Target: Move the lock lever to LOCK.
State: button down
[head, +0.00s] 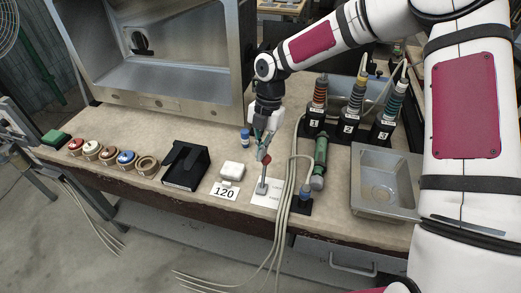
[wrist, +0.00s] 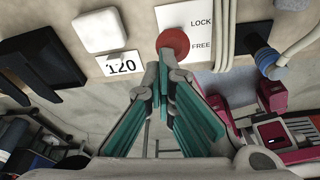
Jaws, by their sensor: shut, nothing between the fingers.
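The lock lever has a red ball knob (head: 266,159) on a short grey stem, standing on a white label plate (head: 268,201) on the bench. In the wrist view the red knob (wrist: 172,41) appears level with the word FREE (wrist: 201,45), with LOCK (wrist: 201,22) farther up the plate. My gripper (head: 261,150) points down at the knob, its teal-padded fingers shut with nothing between them. In the wrist view the fingertips (wrist: 165,60) are right beside the knob's lower edge. I cannot tell whether they touch it. The lever's stem is mostly hidden in the wrist view.
A white block (head: 232,170) and a "120" card (head: 224,192) lie left of the plate, with a black holder (head: 186,165) beyond. Grey cables (head: 286,180) and a blue-topped connector (head: 304,195) stand close on the right. A metal sink tray (head: 386,208) is farther right.

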jog(key=shift+d+f, duration=0.2)
